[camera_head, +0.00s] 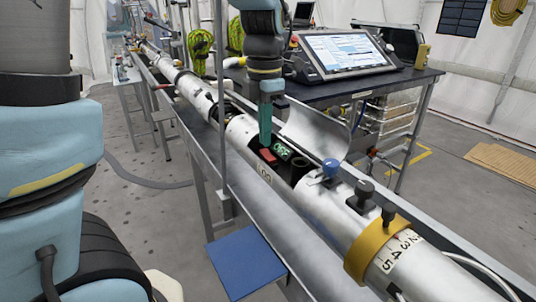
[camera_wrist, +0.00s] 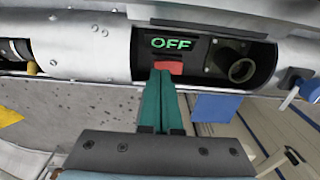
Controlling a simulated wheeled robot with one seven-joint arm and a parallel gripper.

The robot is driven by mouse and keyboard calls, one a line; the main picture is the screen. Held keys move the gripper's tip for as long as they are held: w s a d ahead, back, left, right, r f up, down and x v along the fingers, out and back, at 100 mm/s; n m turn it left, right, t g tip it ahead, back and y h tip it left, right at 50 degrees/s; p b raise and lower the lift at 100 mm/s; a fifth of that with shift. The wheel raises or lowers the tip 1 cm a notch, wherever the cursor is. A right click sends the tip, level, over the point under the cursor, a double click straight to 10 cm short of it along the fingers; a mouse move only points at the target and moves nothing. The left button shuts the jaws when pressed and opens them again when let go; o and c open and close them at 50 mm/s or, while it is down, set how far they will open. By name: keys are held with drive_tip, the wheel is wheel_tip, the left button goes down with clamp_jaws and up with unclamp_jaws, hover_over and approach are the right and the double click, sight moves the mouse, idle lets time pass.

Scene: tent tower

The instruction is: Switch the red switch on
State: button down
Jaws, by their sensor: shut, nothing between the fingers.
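The red switch (camera_head: 268,156) sits inside an open compartment of the white tube, next to a display (camera_head: 282,149) lit green. In the wrist view the red switch (camera_wrist: 169,67) lies just under the display (camera_wrist: 171,43), which reads OFF. My gripper (camera_head: 265,146) comes down from above with its green fingers closed together and empty. In the wrist view the tips of my gripper (camera_wrist: 161,72) overlap the lower left part of the switch. I cannot tell whether they touch it.
The raised curved cover (camera_head: 316,130) stands behind the compartment. A blue knob (camera_head: 330,168) and a yellow band (camera_head: 376,248) are on the tube to the right. A dark table (camera_head: 400,76) with a monitor (camera_head: 345,52) stands behind. A blue panel (camera_head: 245,262) is in front.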

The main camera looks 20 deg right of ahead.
sight(265, 152)
drive_tip(key=shift+f+b, duration=0.4)
drive_tip(key=shift+f, duration=0.55)
drive_tip(key=shift+r, duration=0.1)
idle(0.4)
wheel_tip(265, 152, up, 7)
drive_tip(key=p, duration=0.7)
drive_tip(key=shift+p, duration=0.4)
